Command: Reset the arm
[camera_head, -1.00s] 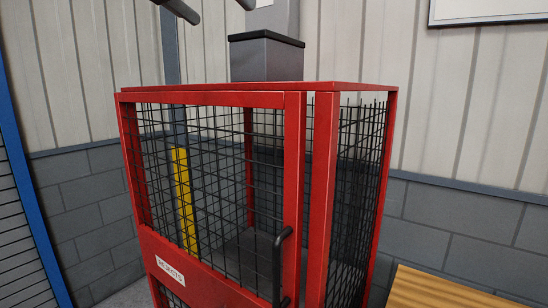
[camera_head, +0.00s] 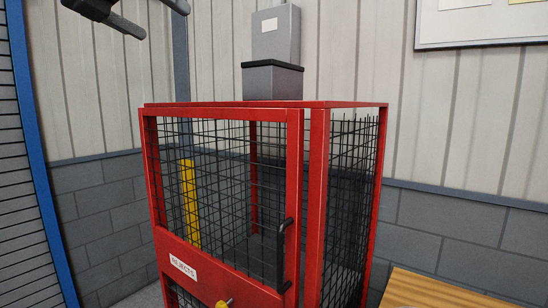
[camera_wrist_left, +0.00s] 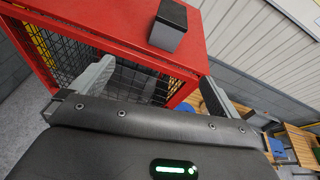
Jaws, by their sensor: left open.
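My left gripper (camera_head: 142,16) shows at the top left of the head view, above the cage's upper left part. Its two dark fingers stand apart with nothing between them. In the left wrist view its grey fingers (camera_wrist_left: 155,86) are also spread and empty, with the red cage (camera_wrist_left: 125,32) beyond them. That red-framed cage (camera_head: 295,165) has black mesh sides and a label reading REJECTS (camera_head: 183,268). The cage door has a black handle (camera_head: 281,255). My right gripper shows in neither view.
A grey box with a black rim (camera_head: 272,79) sits at the top of the cage, below a grey case (camera_head: 276,33). A wooden surface (camera_head: 440,290) is at the lower right. A blue-framed panel (camera_head: 40,170) stands at the left. A panelled wall is behind.

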